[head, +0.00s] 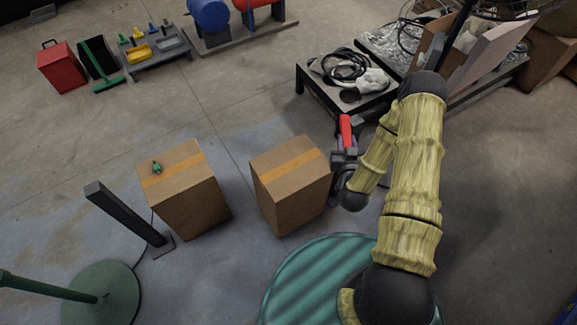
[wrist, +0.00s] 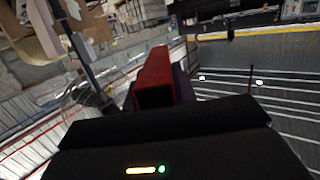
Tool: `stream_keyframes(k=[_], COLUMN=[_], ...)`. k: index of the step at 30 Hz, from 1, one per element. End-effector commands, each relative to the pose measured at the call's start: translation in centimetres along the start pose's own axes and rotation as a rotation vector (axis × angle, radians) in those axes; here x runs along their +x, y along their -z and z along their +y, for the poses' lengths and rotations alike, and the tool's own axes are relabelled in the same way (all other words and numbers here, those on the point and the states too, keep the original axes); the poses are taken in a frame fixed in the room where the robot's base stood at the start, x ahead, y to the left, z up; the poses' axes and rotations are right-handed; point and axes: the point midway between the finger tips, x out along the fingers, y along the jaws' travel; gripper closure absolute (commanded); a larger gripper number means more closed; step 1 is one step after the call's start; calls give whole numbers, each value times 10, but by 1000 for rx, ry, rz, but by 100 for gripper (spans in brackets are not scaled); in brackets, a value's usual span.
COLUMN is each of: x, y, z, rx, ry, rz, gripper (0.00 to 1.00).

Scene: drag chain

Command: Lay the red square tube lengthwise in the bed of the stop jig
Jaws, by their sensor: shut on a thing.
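The red square tube (head: 346,128) is held in my gripper (head: 346,153), just right of the right-hand cardboard box in the head view. The gripper is shut on it, and the tube sticks out beyond the jaws. In the wrist view the red tube (wrist: 157,70) points away from the camera, with its dark hollow end facing me. The dark gripper body fills the bottom of that view, and the fingertips are hard to make out. I cannot pick out the stop jig with certainty in either view.
Two cardboard boxes (head: 290,172) (head: 185,190) stand on the floor; the left one bears a small green object (head: 156,167). A low dark table (head: 310,82) with cables and gloves stands behind the gripper. A dark post (head: 125,212) stands left. Open floor lies between.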

Motion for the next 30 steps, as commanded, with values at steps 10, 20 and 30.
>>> stream_keyframes(k=[10,20,30], x=[10,46,79], y=[-19,-71,-120], z=[-9,-40,-77], rx=[-6,-27,-48], ry=[34,163,304], rz=[3,6,7], gripper=[97,97,97])
